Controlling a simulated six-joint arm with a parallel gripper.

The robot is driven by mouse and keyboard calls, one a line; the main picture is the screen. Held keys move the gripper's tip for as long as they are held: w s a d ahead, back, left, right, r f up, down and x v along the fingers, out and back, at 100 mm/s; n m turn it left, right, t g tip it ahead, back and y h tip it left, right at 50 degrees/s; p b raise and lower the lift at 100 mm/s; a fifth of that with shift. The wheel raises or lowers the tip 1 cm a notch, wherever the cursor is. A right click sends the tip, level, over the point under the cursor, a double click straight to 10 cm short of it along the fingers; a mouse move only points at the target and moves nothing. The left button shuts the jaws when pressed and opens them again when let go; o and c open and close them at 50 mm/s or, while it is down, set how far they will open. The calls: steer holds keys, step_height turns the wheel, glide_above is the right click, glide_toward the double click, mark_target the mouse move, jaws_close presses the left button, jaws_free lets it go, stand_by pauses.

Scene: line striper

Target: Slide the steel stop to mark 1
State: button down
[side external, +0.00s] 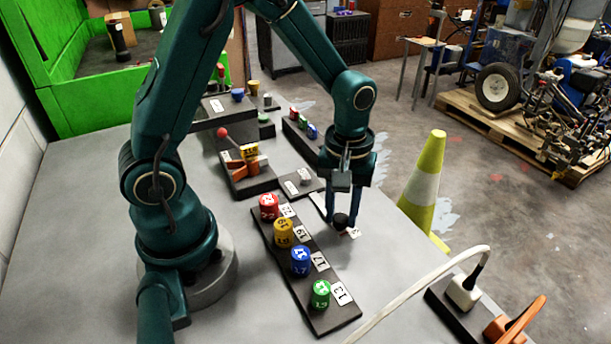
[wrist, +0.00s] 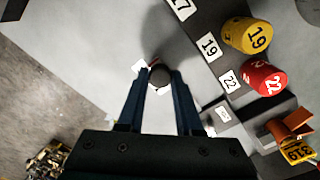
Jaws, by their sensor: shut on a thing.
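My gripper (side external: 342,218) points down at the right part of the grey table. Its fingers are closed on a dark round knob (side external: 341,220). In the wrist view the dark knob (wrist: 159,75) sits between the fingertips (wrist: 160,80). White label pieces (side external: 354,232) show on both sides of it; their writing is too small to read, so I cannot pick out mark 1. A small grey metal piece (side external: 305,175) stands on a dark base behind the gripper, beside a white tag. I cannot tell which of these is the steel stop.
A dark board (side external: 325,322) with red, yellow, blue and green numbered knobs lies left of my gripper. A red-balled lever unit (side external: 250,185) stands behind it. A white cable (side external: 420,288) and plugs are at front right. A yellow-white cone (side external: 425,185) stands beyond the table edge.

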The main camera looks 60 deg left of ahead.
steer(key=shift+a, duration=2.3)
steer(key=c, duration=0.6)
jaws_free()
steer(key=shift+r, duration=2.6)
